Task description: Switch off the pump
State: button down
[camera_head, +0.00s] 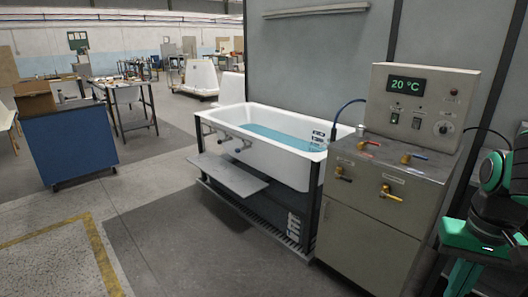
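A grey control cabinet (375,225) stands on the right, with an upright panel (425,85) on its top. The panel has a green display (407,86) reading 20 °C. Below it are two small green-lit switches, a left one (395,116) and a right one (416,122). A round knob (443,128) and a small dark red lamp or button (453,93) sit to their right. The labels are too small to read, so I cannot tell which control is the pump's. No separate pump body can be made out. My gripper is not in view.
Valves with yellow, red and blue handles sit on the cabinet. A white bathtub (300,160) with water stands left of it, with a step (228,175) in front. A blue cart (70,145) stands left. The floor in front is clear.

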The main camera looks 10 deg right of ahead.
aim_at(394, 120)
jog(key=z, duration=0.1)
jog(key=i, duration=1.45)
jog(key=z, duration=0.7)
jog(key=i, duration=0.85)
jog(key=z, duration=0.4)
